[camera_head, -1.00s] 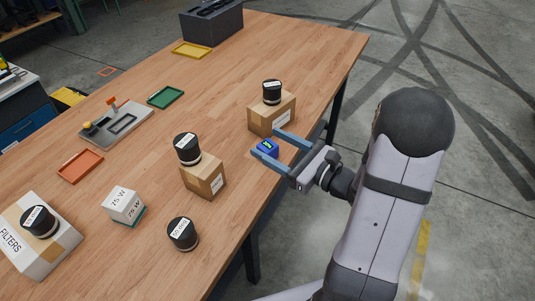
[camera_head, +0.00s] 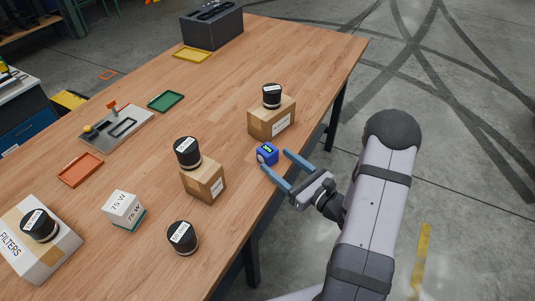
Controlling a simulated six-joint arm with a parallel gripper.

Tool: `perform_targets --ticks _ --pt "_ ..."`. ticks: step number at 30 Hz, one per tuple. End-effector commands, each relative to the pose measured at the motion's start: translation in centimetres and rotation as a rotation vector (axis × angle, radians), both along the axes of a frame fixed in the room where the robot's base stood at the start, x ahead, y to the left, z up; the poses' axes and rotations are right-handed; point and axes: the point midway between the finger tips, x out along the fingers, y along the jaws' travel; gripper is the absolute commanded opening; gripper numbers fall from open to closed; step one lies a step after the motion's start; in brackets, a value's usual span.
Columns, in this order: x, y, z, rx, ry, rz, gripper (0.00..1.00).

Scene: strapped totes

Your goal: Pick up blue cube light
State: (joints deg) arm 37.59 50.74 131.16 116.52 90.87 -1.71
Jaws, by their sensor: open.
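The blue cube light (camera_head: 267,154) is a small blue cube with a green display on its top. It sits on the wooden table near the right edge, just in front of a cardboard box. My gripper (camera_head: 274,160) has two blue fingers and is open. Its fingertips are close to the cube's near side, one just below it and the other to its right. The cube looks clear of a firm hold; whether a finger touches it I cannot tell.
A cardboard box (camera_head: 271,121) with a black jar (camera_head: 272,95) on top stands right behind the cube. Another box (camera_head: 203,180) bears a jar (camera_head: 187,152) to the left. A white bulb box (camera_head: 124,210) and a lone jar (camera_head: 183,237) stand nearer. The table's right edge is close.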

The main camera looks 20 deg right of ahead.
Motion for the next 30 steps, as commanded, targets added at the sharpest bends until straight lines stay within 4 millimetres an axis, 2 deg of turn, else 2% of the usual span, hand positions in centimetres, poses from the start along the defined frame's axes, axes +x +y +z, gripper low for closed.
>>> perform_targets --ticks 8,21,30 --pt "0.9 0.4 0.2 0.000 0.000 0.001 0.61" --pt "5.1 2.4 0.4 0.000 0.001 0.002 0.61" --pt "5.3 2.4 0.3 0.000 0.000 0.001 0.61"
